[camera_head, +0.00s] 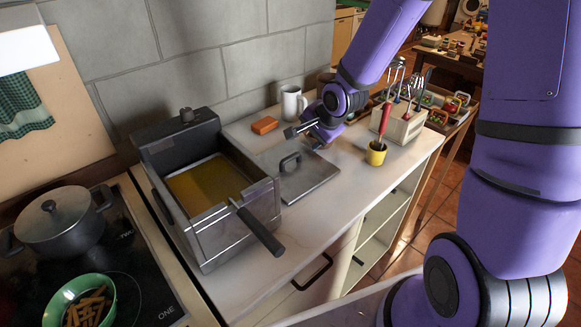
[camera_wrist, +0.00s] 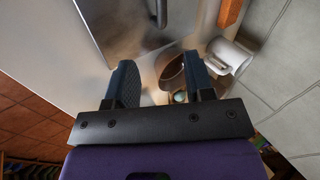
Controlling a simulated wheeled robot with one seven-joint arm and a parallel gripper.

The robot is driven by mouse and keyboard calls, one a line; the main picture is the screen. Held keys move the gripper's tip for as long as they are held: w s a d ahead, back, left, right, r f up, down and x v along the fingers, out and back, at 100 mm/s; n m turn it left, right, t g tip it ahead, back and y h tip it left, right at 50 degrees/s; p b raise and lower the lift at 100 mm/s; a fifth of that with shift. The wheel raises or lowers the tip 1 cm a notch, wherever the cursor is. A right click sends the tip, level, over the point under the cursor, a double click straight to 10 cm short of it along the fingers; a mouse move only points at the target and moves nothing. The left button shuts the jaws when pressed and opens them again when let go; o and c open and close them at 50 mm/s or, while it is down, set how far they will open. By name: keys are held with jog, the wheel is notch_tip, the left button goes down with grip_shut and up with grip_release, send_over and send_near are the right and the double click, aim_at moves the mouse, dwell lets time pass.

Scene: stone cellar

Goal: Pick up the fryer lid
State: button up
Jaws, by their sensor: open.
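The fryer lid (camera_head: 312,177) is a flat grey metal plate with a dark arched handle (camera_head: 290,160). It lies on the white counter to the right of the fryer (camera_head: 235,222). My gripper (camera_head: 304,138) is open and empty, beyond the lid and close to its back edge in the head view. In the wrist view, my gripper (camera_wrist: 159,72) shows its two dark fingers spread apart. There the lid (camera_wrist: 115,28) is at the top, ahead of the fingers, and its handle (camera_wrist: 160,12) is cut by the frame's edge.
A white mug (camera_head: 291,103) and an orange block (camera_head: 264,125) stand near the wall. The fryer's basket handle (camera_head: 260,232) sticks out over the counter.

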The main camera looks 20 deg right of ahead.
aim_at(290, 158)
jog(key=shift+m+y, duration=0.4)
jog(key=shift+m, duration=0.2)
jog(key=shift+a+x, duration=0.2)
jog(key=shift+x, duration=6.5)
jog(key=shift+s, duration=0.15)
grip_shut()
